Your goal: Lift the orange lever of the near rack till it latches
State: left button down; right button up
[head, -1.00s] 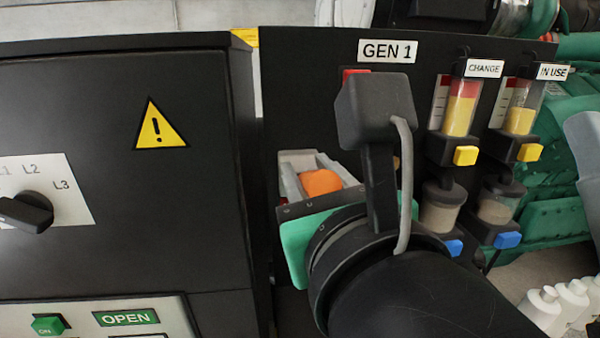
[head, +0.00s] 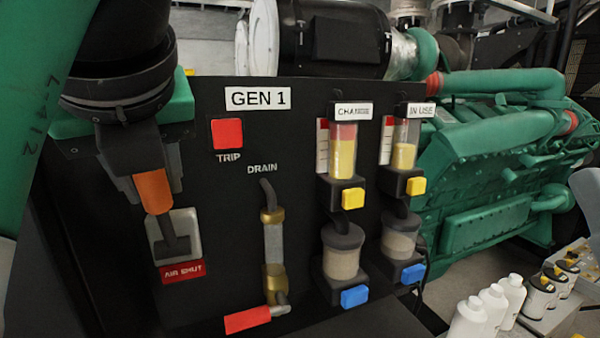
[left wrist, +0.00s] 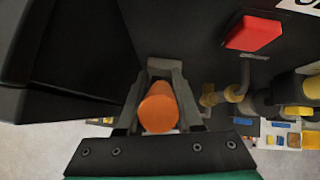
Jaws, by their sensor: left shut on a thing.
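The orange lever (head: 154,192) is on the black GEN 1 panel, above the red AIR SHUT label (head: 183,271). Its orange grip is uppermost, and its dark shank runs down to a pale plate (head: 188,225). My left gripper (head: 151,184) comes down from the upper left and is shut on the orange grip, one grey finger on each side. In the left wrist view the round orange end of the lever (left wrist: 158,108) sits between the two grey fingers. Whether the lever is latched cannot be seen. My right gripper is out of view.
The red TRIP button (head: 227,133) is just right of my gripper. The drain tube (head: 274,245), with a red handle (head: 247,320) below, and two filter columns with yellow and blue knobs stand farther right. White bottles (head: 490,308) are at the lower right.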

pick_arm(q)
jog(key=shift+w+a, duration=0.15)
jog(key=shift+w, duration=0.1)
dwell(0.3)
jog(key=c, duration=0.6)
grip_release()
